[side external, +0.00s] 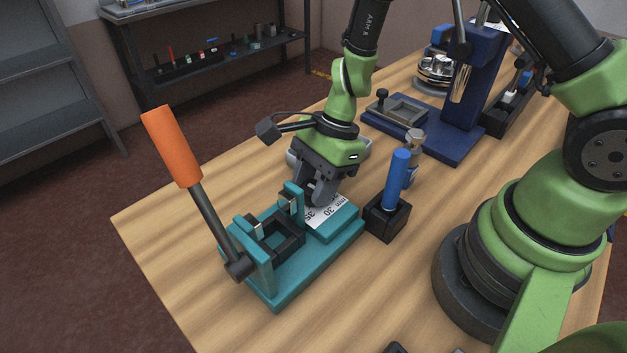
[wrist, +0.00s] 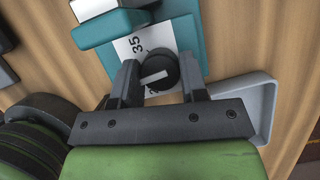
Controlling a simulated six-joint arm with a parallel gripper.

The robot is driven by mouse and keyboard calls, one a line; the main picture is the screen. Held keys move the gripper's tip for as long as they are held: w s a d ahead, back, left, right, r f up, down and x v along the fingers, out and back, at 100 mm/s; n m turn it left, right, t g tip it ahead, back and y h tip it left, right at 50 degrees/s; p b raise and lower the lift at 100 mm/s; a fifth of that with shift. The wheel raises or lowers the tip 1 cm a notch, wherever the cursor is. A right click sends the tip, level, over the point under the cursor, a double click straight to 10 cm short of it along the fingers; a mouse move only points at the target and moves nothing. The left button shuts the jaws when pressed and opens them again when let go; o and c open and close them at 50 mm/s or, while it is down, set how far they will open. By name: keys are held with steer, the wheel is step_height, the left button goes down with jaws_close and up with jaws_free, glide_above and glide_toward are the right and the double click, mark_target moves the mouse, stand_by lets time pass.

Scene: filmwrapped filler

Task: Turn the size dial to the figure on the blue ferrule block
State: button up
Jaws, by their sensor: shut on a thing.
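The size dial (wrist: 158,71) is a round black knob with a white pointer bar, on a white scale plate (wrist: 128,46) of the teal press (side external: 285,286).
The press has an upright lever with an orange grip (side external: 171,145) at left. A grey tray (wrist: 265,99) lies near my gripper. A dark blue stand (side external: 473,103) is behind. The wooden table's (side external: 160,233) left part is clear.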

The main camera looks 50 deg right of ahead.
steer(key=shift+m, duration=0.6)
steer(key=shift+t, duration=0.3)
steer(key=o, duration=0.9)
steer(key=v, duration=1)
steer(key=s+r+n+t, duration=0.2)
steer(key=s+r+n, duration=0.2)
steer(key=r+n, duration=0.1)
steer(key=s+d+r+n+t+h, duration=0.1)
steer(key=s+r+n+t, duration=0.1)
steer(key=s+r+n, duration=0.2)
steer(key=s+d+r+n+t+h, duration=0.1)
steer(key=s+r+n+t, duration=0.1)
steer(key=s+r+n, duration=0.2)
steer(key=shift+s+d+r+n, duration=0.1)
steer(key=shift+s+r+n, duration=0.1)
steer(key=shift+r+n, duration=0.65)
steer(key=shift+s+r+n, duration=0.2)
steer(key=shift+r+n, duration=0.45)
steer(key=shift+n, duration=0.3)
